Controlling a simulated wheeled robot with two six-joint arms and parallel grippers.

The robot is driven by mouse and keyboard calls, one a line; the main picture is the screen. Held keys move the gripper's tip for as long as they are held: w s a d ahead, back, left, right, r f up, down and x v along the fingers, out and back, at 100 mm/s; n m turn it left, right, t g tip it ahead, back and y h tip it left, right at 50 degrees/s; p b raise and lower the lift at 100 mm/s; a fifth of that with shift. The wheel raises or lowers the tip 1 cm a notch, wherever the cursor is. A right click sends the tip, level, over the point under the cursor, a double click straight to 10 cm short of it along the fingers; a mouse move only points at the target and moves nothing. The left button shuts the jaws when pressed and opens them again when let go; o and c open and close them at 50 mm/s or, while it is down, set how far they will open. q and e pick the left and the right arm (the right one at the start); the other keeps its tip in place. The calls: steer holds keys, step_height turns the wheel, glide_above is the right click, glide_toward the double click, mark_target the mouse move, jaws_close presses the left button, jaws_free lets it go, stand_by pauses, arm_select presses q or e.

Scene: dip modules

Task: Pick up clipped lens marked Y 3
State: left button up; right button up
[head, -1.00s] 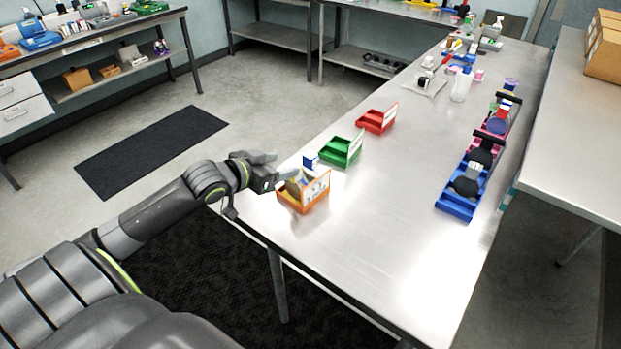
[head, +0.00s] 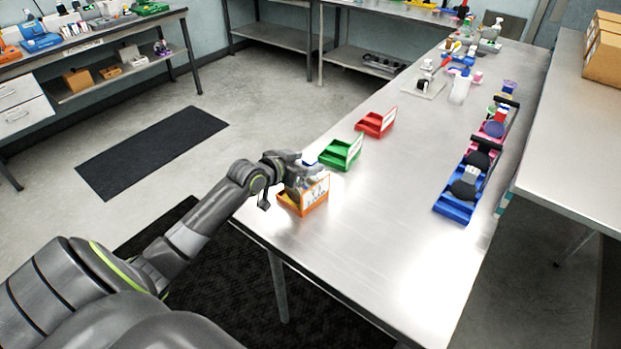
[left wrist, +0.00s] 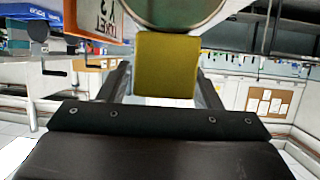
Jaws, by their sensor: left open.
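The clipped lens shows in the left wrist view as a yellow clip (left wrist: 166,65) with a round grey-green lens (left wrist: 176,10) at the top edge, partly cut off. My left gripper (left wrist: 161,78) is open, with a finger on either side of the yellow clip; I cannot tell whether they touch it. In the head view my left gripper (head: 303,172) is at the orange bin (head: 314,200) and hides most of what is inside. The bin's white label is too small there to read surely. My right gripper is not in view.
A green bin (head: 341,153) and a red bin (head: 376,123) stand behind the orange one on the metal table (head: 375,225). A blue tray (head: 454,207) with dark round-topped items stands at the table's right side. The middle of the table is clear.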

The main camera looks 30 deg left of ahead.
arm_select(q)
jaws_close()
stand_by(0.4)
steer(key=shift+r, duration=0.1)
